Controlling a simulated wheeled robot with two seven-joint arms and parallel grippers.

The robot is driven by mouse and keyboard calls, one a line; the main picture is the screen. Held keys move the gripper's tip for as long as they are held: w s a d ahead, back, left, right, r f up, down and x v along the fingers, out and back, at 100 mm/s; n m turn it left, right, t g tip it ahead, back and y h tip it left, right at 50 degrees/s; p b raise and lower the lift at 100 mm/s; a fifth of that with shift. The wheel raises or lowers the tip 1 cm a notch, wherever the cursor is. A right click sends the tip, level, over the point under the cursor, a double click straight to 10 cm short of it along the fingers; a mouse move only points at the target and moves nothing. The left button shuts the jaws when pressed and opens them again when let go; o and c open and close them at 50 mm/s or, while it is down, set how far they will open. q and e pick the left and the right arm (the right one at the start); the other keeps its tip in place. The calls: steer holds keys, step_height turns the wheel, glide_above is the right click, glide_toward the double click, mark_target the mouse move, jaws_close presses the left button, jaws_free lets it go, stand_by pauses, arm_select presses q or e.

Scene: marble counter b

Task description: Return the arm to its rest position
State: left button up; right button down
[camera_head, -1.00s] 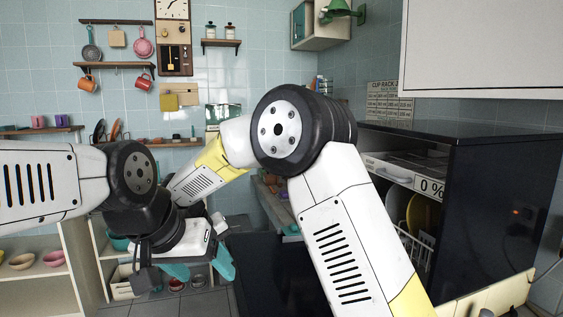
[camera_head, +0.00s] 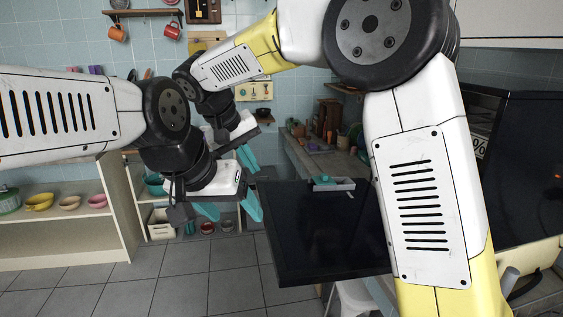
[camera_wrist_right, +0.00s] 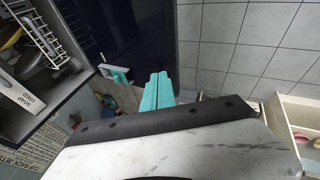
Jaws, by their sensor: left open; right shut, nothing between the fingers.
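My right arm reaches across the head view from the right, its elbow high and its forearm pointing left. My right gripper (camera_head: 248,158) has its teal fingers together and empty, above and behind my left gripper. Its closed fingers also show in the right wrist view (camera_wrist_right: 157,92), pointing away over the room with nothing between them. My left gripper (camera_head: 230,208) is the lower one; its teal fingers are spread apart and empty, in front of the tiled floor. Both grippers appear clear of objects, though they overlap closely in the head view.
A dark flat panel (camera_head: 325,240) juts out right of the grippers, with a small white tray (camera_head: 333,184) at its far end. A black cabinet (camera_head: 530,165) stands at the right. Shelves with bowls (camera_head: 60,232) are at the left. The tiled floor (camera_head: 190,280) is clear.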

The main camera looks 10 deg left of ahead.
steer(key=s+d+r+m+g+y, duration=0.15)
steer(key=s+d, duration=0.25)
steer(key=d, duration=0.6)
steer(key=s+d+r+m+t+y, duration=0.1)
steer(key=s+d+y, duration=0.15)
steer(key=d, duration=0.75)
steer(key=s+d+f+m+t+y, duration=0.1)
steer(key=s+d+f+m+t, duration=0.1)
steer(key=s+d, duration=0.7)
steer(key=s+f, duration=0.1)
steer(key=s, duration=0.2)
steer(key=shift+s+f+y, duration=0.25)
steer(key=shift+f+y, duration=0.05)
